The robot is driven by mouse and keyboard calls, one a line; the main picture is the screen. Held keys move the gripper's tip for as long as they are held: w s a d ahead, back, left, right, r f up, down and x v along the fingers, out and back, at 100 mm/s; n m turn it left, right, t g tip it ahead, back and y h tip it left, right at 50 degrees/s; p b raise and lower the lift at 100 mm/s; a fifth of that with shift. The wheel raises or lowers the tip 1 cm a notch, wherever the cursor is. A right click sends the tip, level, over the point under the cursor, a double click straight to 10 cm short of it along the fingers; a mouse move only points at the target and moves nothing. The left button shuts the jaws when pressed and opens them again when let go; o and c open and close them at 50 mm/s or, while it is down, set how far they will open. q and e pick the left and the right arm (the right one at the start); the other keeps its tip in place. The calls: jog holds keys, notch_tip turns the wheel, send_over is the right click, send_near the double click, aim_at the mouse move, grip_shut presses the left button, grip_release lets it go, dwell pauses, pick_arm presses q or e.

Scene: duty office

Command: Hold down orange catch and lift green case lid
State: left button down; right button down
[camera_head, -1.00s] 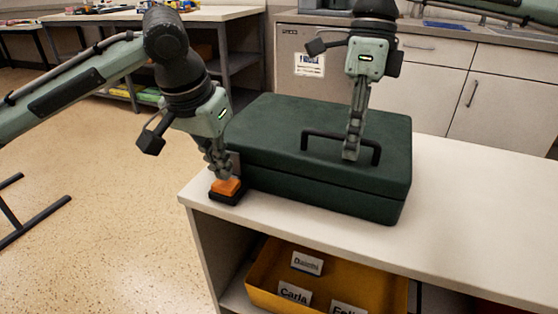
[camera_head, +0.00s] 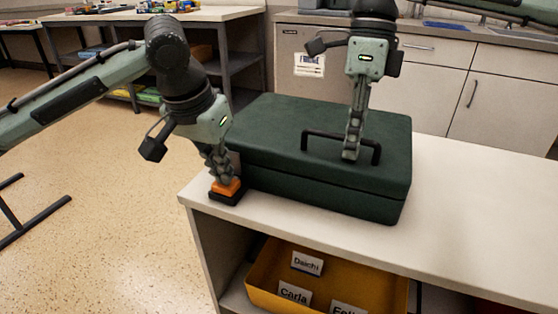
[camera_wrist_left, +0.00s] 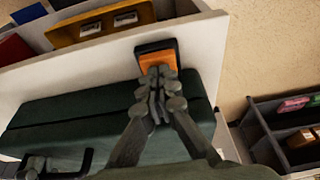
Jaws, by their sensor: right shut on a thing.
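The green case (camera_head: 300,178) lies on the white counter with its lid down; it also fills the lower left of the left wrist view (camera_wrist_left: 60,117). The black lid handle (camera_head: 322,136) stands on its top. My right gripper (camera_head: 350,152) is shut on the handle's bar. The orange catch (camera_head: 226,187) sits on a black base at the case's left end; it also shows in the left wrist view (camera_wrist_left: 158,62). My left gripper (camera_head: 222,178) points down with its fingers together, tips at the catch's top. They appear to touch it. The tips hide part of the catch.
The white counter (camera_head: 470,225) is clear to the right of the case. Its left edge is close to the catch. A yellow tray (camera_head: 265,277) with name cards is on the shelf below. Cabinets (camera_head: 500,95) stand behind.

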pick_arm(q)
jog(key=shift+f, duration=0.45)
pick_arm(e)
jog(key=shift+w+r, duration=0.15)
jog(key=shift+r, duration=0.15)
jog(key=shift+w+d+r, duration=0.1)
jog(key=shift+w+r, duration=0.05)
jog(key=shift+r, duration=0.3)
jog(key=shift+r+g, duration=0.25)
jog(key=shift+g, duration=0.05)
jog(key=shift+w+d+r, duration=0.15)
jog(key=shift+w+r, duration=0.15)
jog(key=shift+r, duration=0.3)
dwell(0.5)
pick_arm(q)
jog(key=shift+r, duration=3.55)
jog(key=shift+s, duration=0.1)
